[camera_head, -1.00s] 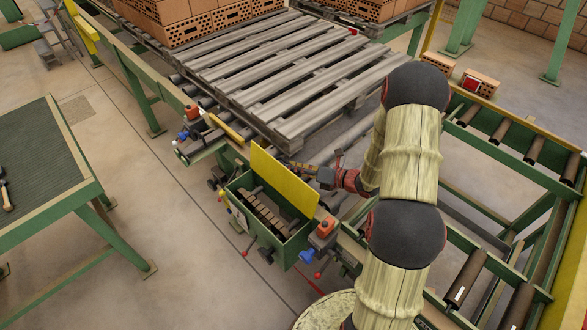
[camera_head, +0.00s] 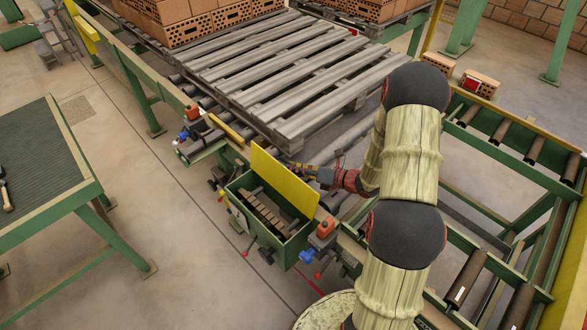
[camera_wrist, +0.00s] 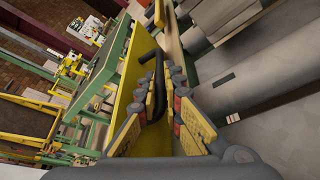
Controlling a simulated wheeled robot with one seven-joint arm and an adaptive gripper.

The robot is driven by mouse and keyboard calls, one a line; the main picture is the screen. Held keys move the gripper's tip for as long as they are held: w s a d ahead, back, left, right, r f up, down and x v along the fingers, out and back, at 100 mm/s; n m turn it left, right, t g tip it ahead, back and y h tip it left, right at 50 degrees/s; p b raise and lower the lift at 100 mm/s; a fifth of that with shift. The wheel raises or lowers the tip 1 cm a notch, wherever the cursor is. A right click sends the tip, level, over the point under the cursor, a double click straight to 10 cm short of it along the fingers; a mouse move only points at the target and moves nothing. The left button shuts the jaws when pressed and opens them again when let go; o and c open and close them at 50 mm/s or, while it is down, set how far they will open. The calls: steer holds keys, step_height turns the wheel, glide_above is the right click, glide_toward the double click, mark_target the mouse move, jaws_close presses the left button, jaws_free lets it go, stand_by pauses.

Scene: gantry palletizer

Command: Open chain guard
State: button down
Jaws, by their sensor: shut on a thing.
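The chain guard (camera_head: 282,178) is a yellow lid on a green box (camera_head: 289,253) at the near side of the conveyor. In the head view it stands raised, tilted up along the box's far edge, and the box is open with a row of brown chain links (camera_head: 264,215) inside. My gripper (camera_wrist: 158,92) is shut on the guard's black handle (camera_wrist: 158,70), which stands out from the yellow panel (camera_wrist: 150,140) in the wrist view. In the head view my gripper (camera_head: 305,170) is behind the lid, its fingertips partly hidden.
A slatted wooden pallet (camera_head: 285,70) lies on the rollers just beyond the guard. Orange and blue fittings (camera_head: 326,228) sit beside the box. A green table (camera_head: 45,160) with a hammer stands at left. The floor between is clear.

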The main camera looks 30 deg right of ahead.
steer(key=shift+s+a+r+n, duration=0.2)
steer(key=shift+a+r+n, duration=0.2)
steer(key=shift+a, duration=0.25)
steer(key=shift+s+a+r+h+p, duration=0.15)
steer(key=shift+a+h+p, duration=0.15)
steer(key=shift+a+p, duration=0.2)
steer(key=c, duration=2.2)
jaws_free()
steer(key=v, duration=1.2)
